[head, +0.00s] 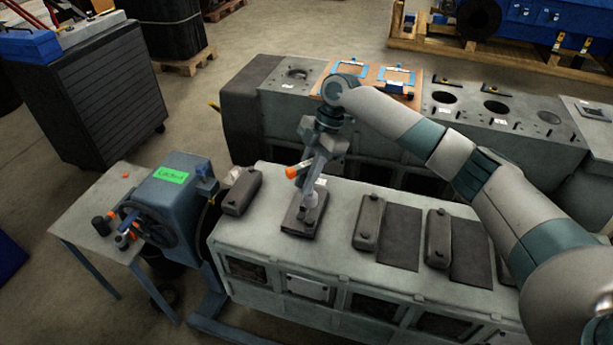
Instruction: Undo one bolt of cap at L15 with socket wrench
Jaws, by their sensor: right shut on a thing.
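My right gripper (318,150) is above the near grey engine block and shut on the socket wrench, which has an orange handle end (292,172). The wrench reaches down to a dark cap (300,225) on the block's top, and its lower end stands at or just over the cap's bolt area. I cannot tell whether the socket sits on a bolt. A small white label (320,181) lies behind this cap; its text is too small to read, so L15 cannot be confirmed. My left gripper is not in view.
More dark caps (242,191), (368,222) and (438,238) stand on the near block (275,255). A second block with an orange board (375,74) lies behind. A blue machine with a green label (171,175) and a small table (83,222) are at left.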

